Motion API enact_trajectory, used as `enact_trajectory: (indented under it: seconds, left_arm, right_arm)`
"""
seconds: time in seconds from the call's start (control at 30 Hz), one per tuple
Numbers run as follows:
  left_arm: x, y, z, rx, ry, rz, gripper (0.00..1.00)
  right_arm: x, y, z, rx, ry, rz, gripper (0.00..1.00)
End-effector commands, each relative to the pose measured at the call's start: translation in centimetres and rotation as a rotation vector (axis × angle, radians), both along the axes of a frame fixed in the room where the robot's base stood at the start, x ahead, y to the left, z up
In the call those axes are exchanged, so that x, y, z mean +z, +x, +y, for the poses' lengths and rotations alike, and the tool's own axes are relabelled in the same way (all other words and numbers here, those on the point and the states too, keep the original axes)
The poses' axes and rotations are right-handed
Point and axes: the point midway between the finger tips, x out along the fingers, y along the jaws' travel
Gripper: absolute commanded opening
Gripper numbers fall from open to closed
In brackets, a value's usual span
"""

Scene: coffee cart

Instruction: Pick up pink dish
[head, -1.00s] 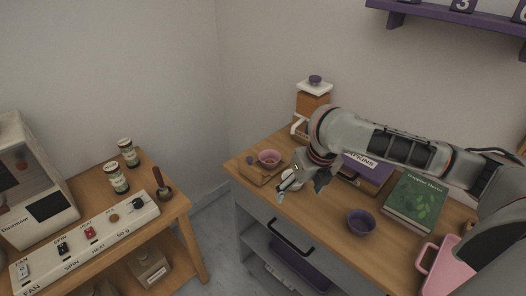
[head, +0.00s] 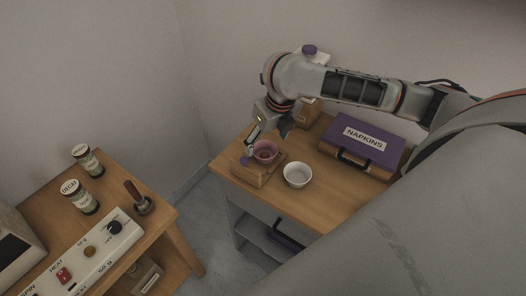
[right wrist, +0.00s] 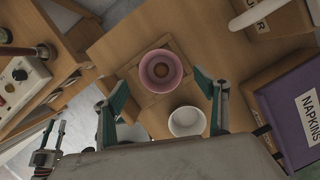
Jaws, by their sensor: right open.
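The pink dish (head: 265,150) is a small round bowl on a wooden board (head: 250,178) at the left end of the wooden counter. Its inside shows a darker round centre in the right wrist view (right wrist: 161,70). My right gripper (head: 269,133) is open and points down just above the dish. In the right wrist view the two green-sided fingers stand wide apart, with the dish beyond and between them. I cannot tell whether a finger touches it. A gripper that looks like my left one (right wrist: 48,147) shows at the lower left there, its opening unclear.
A white bowl (head: 297,175) stands close to the right of the board. A purple napkins box (head: 362,140) lies behind it. A side table (head: 110,225) with jars and a switch panel stands left, across a gap.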

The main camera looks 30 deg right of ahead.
Motion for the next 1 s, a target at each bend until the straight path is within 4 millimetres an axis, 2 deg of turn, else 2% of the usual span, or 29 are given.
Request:
enact_trajectory:
  seconds: [0.33,0.67,0.7,0.8,0.87,1.0]
  left_arm:
    - [0.0,-0.1,0.0,-0.003,0.001,0.001,0.31]
    - [0.3,0.3,-0.4,0.006,-0.01,-0.004,0.31]
    - [0.3,0.4,-0.4,0.007,-0.011,-0.006,0.31]
    - [0.4,0.5,-0.5,0.008,-0.012,-0.008,0.31]
    - [0.4,0.5,-0.5,0.008,-0.012,-0.008,0.31]
    - [0.4,0.5,-0.4,0.008,-0.011,-0.009,0.31]
  right_arm:
    - [-4.4,1.0,-0.1,-0.002,0.001,0.003,0.73]
    - [-5.1,1.3,-0.1,-0.001,0.0,-0.001,0.73]
    - [-5.1,1.3,-0.1,-0.001,0.0,-0.001,0.7]
    - [-5.1,1.3,-0.1,-0.001,0.0,-0.001,0.44]
    - [-5.1,1.3,-0.1,-0.001,0.0,-0.001,0.3]
    - [-5.1,1.3,-0.1,-0.001,0.0,-0.001,0.3]
